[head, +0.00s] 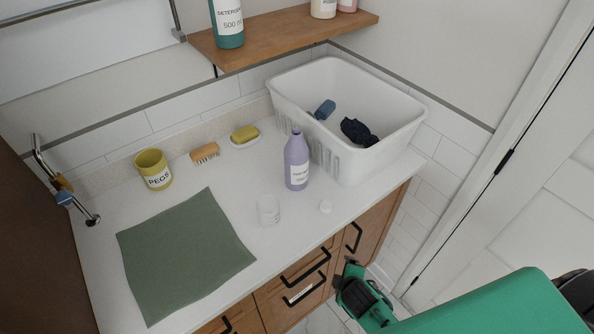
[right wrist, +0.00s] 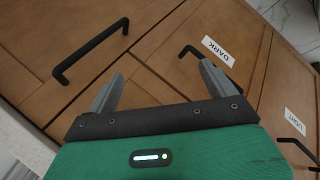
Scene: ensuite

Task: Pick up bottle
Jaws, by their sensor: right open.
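A lavender bottle (head: 297,162) with a white label stands upright on the white counter (head: 210,180), just in front of the white basket. My right gripper (head: 352,272) is below the counter's front edge, in front of the wooden cabinet and apart from the bottle. In the right wrist view its two grey fingers (right wrist: 163,85) are spread and empty, facing the cabinet fronts. The bottle is not in the right wrist view. My left gripper is not in view.
A white basket (head: 345,150) with dark cloth fills the back right. A green cloth (head: 180,255), yellow pegs pot (head: 153,170), brush (head: 205,153) and soap dish (head: 245,138) occupy the left. A shelf (head: 285,36) hangs above. Black cabinet handles (right wrist: 90,50) protrude near my right gripper.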

